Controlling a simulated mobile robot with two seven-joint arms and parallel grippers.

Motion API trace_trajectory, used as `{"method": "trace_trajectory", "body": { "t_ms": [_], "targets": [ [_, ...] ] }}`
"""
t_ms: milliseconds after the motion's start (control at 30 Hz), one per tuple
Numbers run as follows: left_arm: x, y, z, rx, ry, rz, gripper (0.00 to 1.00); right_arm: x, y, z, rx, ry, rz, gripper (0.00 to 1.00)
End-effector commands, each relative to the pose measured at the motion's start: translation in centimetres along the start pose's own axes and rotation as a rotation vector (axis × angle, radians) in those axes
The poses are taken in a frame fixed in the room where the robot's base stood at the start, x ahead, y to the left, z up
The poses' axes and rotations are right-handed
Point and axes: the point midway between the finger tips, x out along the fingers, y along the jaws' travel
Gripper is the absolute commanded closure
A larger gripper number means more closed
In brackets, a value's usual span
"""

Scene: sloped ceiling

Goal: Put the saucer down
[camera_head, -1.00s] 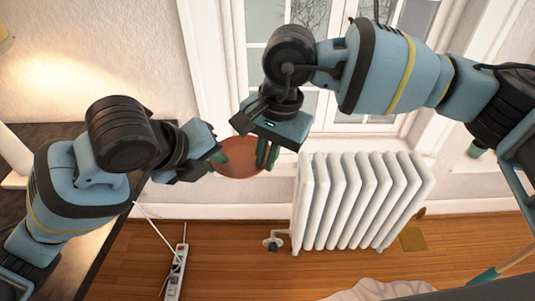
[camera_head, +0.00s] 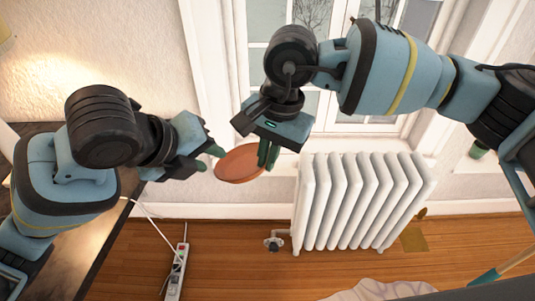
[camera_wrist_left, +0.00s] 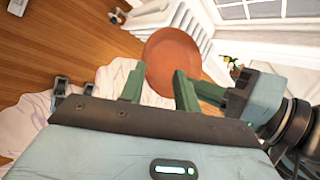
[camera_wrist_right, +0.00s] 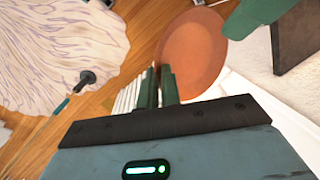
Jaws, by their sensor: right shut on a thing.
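The saucer (camera_head: 238,166) is a round terracotta-brown dish, held in the air in front of the wall below the window. My right gripper (camera_head: 268,158) is shut on its right rim. In the right wrist view the saucer (camera_wrist_right: 192,55) extends beyond the nearly closed green fingers (camera_wrist_right: 159,84). My left gripper (camera_head: 208,158) is open and empty, just left of the saucer and apart from it. In the left wrist view its fingers (camera_wrist_left: 158,86) are spread, with the saucer (camera_wrist_left: 172,58) beyond them.
A dark table (camera_head: 42,128) is at the left, partly hidden by my left arm. A white radiator (camera_head: 365,200) stands below the window at the right. A power strip (camera_head: 178,272) with a white cable is on the wooden floor (camera_head: 225,255). A patterned cloth (camera_wrist_right: 60,50) lies on the floor.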

Motion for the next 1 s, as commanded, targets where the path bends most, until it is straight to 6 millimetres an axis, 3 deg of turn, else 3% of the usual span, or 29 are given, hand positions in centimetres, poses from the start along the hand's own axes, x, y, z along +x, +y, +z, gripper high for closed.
{"method": "trace_trajectory", "body": {
  "t_ms": [300, 500, 800, 1000],
  "targets": [
    [-6.4, -0.1, 0.1, 0.001, -0.005, -0.002, 0.68, -0.1, 0.0, 0.0, 0.000, 0.001, -0.001, 1.00],
    [-8.7, -0.1, 0.1, 0.001, -0.003, -0.002, 0.68, -0.1, 0.0, 0.0, 0.000, 0.001, -0.001, 1.00],
    [-9.3, 0.0, 0.0, -0.004, 0.001, -0.002, 0.68, -0.1, 0.0, 0.0, 0.000, 0.001, -0.001, 1.00],
    [-7.2, -0.9, 0.3, -0.147, 0.033, -0.091, 0.68, -0.1, 0.0, 0.0, 0.000, 0.001, -0.001, 1.00]
  ]
}}
